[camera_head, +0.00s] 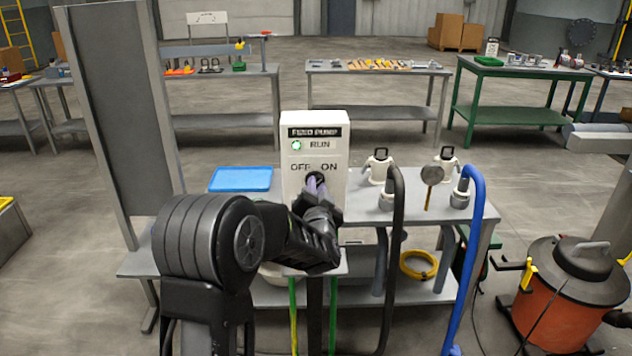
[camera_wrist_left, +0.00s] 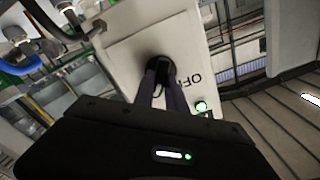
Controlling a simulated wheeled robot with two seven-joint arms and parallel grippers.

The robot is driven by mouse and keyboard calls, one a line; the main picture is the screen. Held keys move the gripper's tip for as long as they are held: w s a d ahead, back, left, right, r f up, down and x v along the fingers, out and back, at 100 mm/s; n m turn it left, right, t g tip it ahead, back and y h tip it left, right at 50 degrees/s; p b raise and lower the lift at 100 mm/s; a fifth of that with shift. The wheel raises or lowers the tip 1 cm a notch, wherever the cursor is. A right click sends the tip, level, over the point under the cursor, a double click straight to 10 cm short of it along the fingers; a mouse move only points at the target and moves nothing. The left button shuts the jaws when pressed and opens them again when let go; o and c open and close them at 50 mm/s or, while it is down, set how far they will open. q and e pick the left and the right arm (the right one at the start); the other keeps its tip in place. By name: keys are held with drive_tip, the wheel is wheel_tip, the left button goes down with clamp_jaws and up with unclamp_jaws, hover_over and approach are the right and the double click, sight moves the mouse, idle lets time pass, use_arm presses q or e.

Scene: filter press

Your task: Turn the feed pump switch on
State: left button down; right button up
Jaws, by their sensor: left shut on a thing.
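The feed pump box (camera_head: 297,160) is a white upright panel on the grey table, labelled FEED PUMP, RUN, OFF and ON. A green RUN lamp (camera_head: 296,146) shows on it; the lamp looks lit in the left wrist view (camera_wrist_left: 201,106). The black rotary switch (camera_head: 317,178) sits below the OFF and ON labels. My left gripper (camera_head: 314,188) is at the front of the box, its fingers shut on the switch knob. The left wrist view shows the fingers reaching the dark knob (camera_wrist_left: 160,66). The fingers partly hide the knob, so its exact pointing is hard to read. My right gripper is out of view.
A blue tray (camera_head: 241,179) lies left of the box on the table (camera_head: 362,207). Black and blue hoses (camera_head: 476,240) hang over the table's right side. An orange vacuum drum (camera_head: 560,300) stands at the right. A tall grey panel (camera_head: 122,110) stands at the left.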

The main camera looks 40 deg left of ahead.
use_arm(q)
drive_tip(key=shift+m+p, duration=0.4)
drive_tip(key=shift+m, duration=0.5)
drive_tip(key=c, duration=1.4)
unclamp_jaws()
drive_tip(key=shift+o, duration=0.2)
drive_tip(key=shift+s+d, duration=0.1)
drive_tip(key=shift+d, duration=0.05)
drive_tip(key=b+v, duration=0.1)
drive_tip(key=v, duration=0.6)
drive_tip(key=shift+s+d, duration=0.2)
